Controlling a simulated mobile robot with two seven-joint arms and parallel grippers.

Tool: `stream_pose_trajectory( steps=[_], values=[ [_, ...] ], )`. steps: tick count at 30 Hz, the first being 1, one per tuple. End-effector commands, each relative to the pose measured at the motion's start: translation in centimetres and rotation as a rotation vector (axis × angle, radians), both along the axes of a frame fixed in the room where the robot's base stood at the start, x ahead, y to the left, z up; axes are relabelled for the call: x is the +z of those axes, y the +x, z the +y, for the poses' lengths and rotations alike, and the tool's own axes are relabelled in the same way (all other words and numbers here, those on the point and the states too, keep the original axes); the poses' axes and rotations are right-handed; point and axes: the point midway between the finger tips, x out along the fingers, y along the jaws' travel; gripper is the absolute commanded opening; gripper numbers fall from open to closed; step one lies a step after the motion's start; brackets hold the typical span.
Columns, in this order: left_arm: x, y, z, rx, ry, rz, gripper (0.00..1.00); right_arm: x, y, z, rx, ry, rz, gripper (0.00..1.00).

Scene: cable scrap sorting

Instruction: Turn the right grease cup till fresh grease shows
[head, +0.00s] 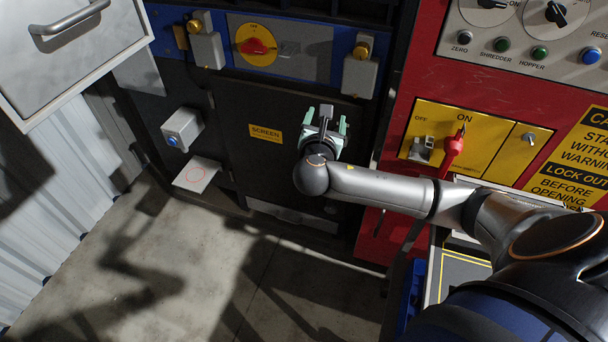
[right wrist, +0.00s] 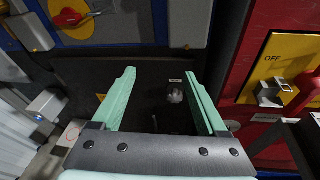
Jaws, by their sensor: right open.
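The right grease cup (head: 361,50) is a small brass-coloured cap on top of a grey block (head: 359,76), at the right end of the blue panel in the head view. In the right wrist view the grey block (right wrist: 188,24) shows at the top edge; I cannot make out its cap there. My right gripper (head: 326,118), with pale green fingers, is below and left of this block, apart from it. In the right wrist view the gripper (right wrist: 159,74) is open, with nothing held between its fingers. My left gripper is not in view.
A second brass cup (head: 193,26) sits on the left grey block. A red knob on a yellow disc (head: 256,45) lies between the cups. The red cabinet's yellow switch panel (head: 480,144) with a red handle is at right. Concrete floor (head: 180,270) is open below.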

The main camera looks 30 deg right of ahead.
Motion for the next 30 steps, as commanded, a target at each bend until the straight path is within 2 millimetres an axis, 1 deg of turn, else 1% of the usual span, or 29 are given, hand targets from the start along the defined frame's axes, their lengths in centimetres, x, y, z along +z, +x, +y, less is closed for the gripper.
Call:
stream_pose_trajectory(
  steps=[1,6,15,18,24,30],
  values=[
    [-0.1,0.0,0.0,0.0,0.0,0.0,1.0,-1.1,-0.2,0.6,0.01,0.039,0.002,0.76],
    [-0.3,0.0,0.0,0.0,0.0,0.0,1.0,-4.0,-0.5,2.3,0.04,0.172,-0.004,0.76],
    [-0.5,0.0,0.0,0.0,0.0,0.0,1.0,-8.8,-1.8,5.4,0.064,0.419,-0.012,0.76],
    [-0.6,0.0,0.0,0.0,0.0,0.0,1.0,-10.0,-2.2,6.2,0.065,0.488,-0.016,0.76],
    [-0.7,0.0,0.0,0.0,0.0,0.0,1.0,-11.4,-2.7,7.3,0.061,0.575,-0.02,0.76],
    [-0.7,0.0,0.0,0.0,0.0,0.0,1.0,-11.7,-2.8,7.5,0.06,0.597,-0.023,0.76]
  ],
)
